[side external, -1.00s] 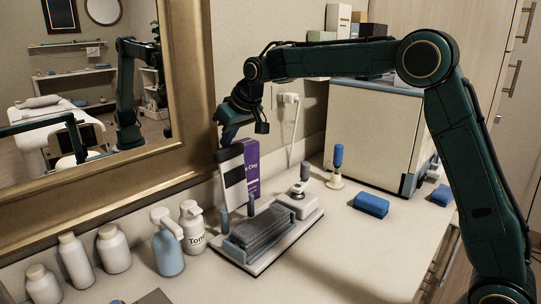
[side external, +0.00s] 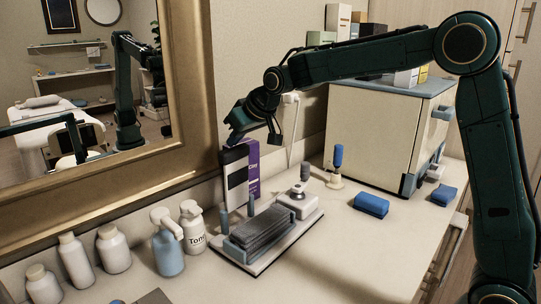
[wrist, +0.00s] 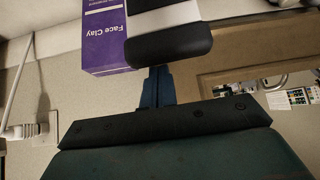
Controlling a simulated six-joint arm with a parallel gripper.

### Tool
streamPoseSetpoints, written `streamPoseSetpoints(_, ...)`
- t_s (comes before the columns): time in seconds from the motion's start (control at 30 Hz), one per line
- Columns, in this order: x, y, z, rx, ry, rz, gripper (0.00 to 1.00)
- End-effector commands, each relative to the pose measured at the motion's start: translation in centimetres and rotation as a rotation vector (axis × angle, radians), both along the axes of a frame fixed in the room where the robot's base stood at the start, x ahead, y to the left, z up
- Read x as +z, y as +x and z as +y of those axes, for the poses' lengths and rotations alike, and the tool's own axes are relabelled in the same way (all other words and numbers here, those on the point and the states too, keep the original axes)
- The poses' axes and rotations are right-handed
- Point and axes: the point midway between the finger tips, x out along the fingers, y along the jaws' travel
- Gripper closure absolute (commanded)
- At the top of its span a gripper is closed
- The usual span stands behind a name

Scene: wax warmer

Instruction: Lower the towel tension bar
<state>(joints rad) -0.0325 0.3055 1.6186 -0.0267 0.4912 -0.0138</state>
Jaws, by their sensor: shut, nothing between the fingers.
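A flat upright panel (side external: 236,180), dark with a white band, stands at the back of the towel holder; it looks like the raised tension bar. In the wrist view a dark, rounded end with a white part (wrist: 168,48) lies just beyond my fingertips. My gripper (side external: 233,138) is shut and empty, pointing down at the panel's top edge; it also shows in the wrist view (wrist: 158,75). I cannot tell whether it touches.
A purple Face Clay box (side external: 252,168) stands right behind the panel. A white knobbed unit (side external: 298,200) sits to the right, bottles (side external: 168,250) to the left. The mirror frame (side external: 190,160) and wall are close behind. The front right counter is clear.

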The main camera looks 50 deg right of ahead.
Motion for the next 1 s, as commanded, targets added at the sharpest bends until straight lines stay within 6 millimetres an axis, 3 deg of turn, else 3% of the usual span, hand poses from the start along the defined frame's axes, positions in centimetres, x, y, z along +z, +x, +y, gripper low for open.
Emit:
streamPoseSetpoints(0.27, -0.2, -2.3, -0.2, 0.0, 0.007, -0.107, 1.0)
streamPoseSetpoints(0.57, -0.6, -5.0, -0.3, 0.0, 0.007, -0.102, 1.0)
streamPoseSetpoints(1.0, -3.6, -11.6, -0.8, 0.0, 0.007, -0.101, 1.0)
